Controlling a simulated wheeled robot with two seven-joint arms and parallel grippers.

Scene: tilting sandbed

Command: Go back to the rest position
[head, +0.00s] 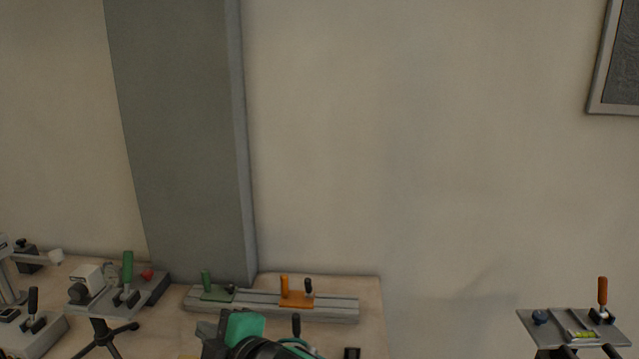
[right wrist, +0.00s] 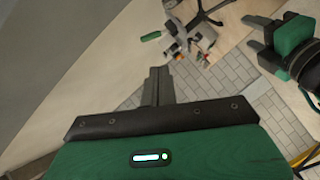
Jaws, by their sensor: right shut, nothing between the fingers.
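My right gripper (head: 212,332) shows at the bottom of the head view, with its green body and a black arm link behind it. In the right wrist view its two dark fingers (right wrist: 158,86) are together with nothing between them. They are apart from any object.
A wooden bench (head: 371,300) carries a grey rail (head: 335,308) with green and orange clamps, and a grey device (head: 150,290) at left. A small plate on a stand (head: 545,333), with a spirit level (head: 582,335), stands at right. A pillar (head: 185,130) rises behind.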

